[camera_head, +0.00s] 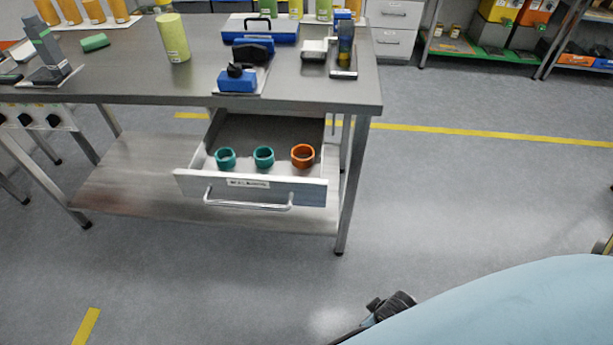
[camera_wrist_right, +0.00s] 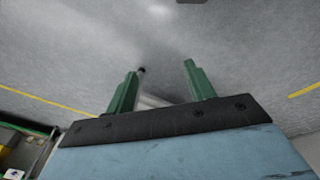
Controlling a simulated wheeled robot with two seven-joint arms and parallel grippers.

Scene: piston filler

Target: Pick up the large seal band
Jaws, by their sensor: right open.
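Three ring-shaped bands stand in the open drawer (camera_head: 250,190) under the steel table: a teal band (camera_head: 225,158) at left, a second teal band (camera_head: 264,157) in the middle, and an orange band (camera_head: 303,155) at right. The orange one looks slightly wider; I cannot tell for sure which is the large seal band. My right gripper (camera_wrist_right: 163,68) is open and empty, with green fingers apart over bare floor. In the head view, part of my right arm's end (camera_head: 390,306) shows low, well in front and right of the drawer. My left gripper is out of view.
The steel table (camera_head: 320,92) overhangs the drawer and carries a blue toolbox (camera_head: 260,32), a blue device (camera_head: 238,80) and a green cylinder (camera_head: 173,38). Table legs flank the drawer. Floor in front and to the right is clear. Shelves (camera_head: 485,48) stand at the back right.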

